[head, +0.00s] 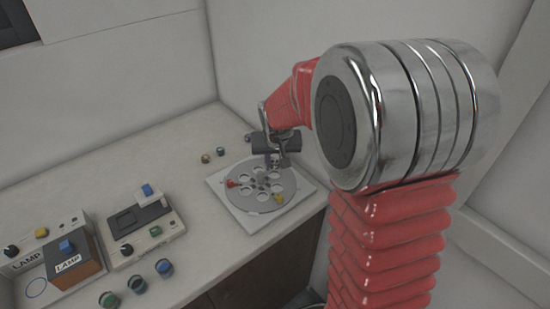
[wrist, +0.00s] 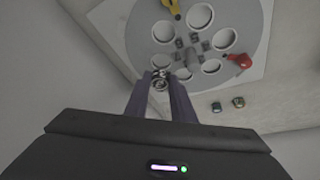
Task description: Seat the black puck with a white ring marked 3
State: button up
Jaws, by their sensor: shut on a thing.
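My gripper (wrist: 160,86) is shut on a small dark puck with a pale ring (wrist: 160,76), held between its fingertips. A mark on the puck is too small to read. In the head view my gripper (head: 274,160) is over the back part of a grey round disc (head: 262,204) with several round white-rimmed holes. The disc lies on a square white plate (head: 222,189). In the wrist view the held puck shows near the rim of one hole; whether it touches the disc I cannot tell. Dark number-like blocks stand around the disc's grey centre post (wrist: 193,58).
A red piece (head: 231,183) and a yellow piece (head: 279,198) stand on the disc. Small pucks (head: 206,158) lie on the counter behind the plate.

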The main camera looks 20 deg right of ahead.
aim_at(275, 177)
jog(key=shift+f, duration=2.1)
jog(key=shift+s+f, duration=0.15)
jog(key=o, duration=1.1)
jog(key=shift+s+f, duration=0.1)
jog(key=shift+f, duration=0.05)
jog(key=shift+c, duration=0.2)
jog(key=shift+a, duration=0.1)
jog(key=w+v, duration=0.1)
jog(key=v, duration=1.3)
jog(key=shift+r, duration=0.35)
jog(key=shift+s, duration=0.2)
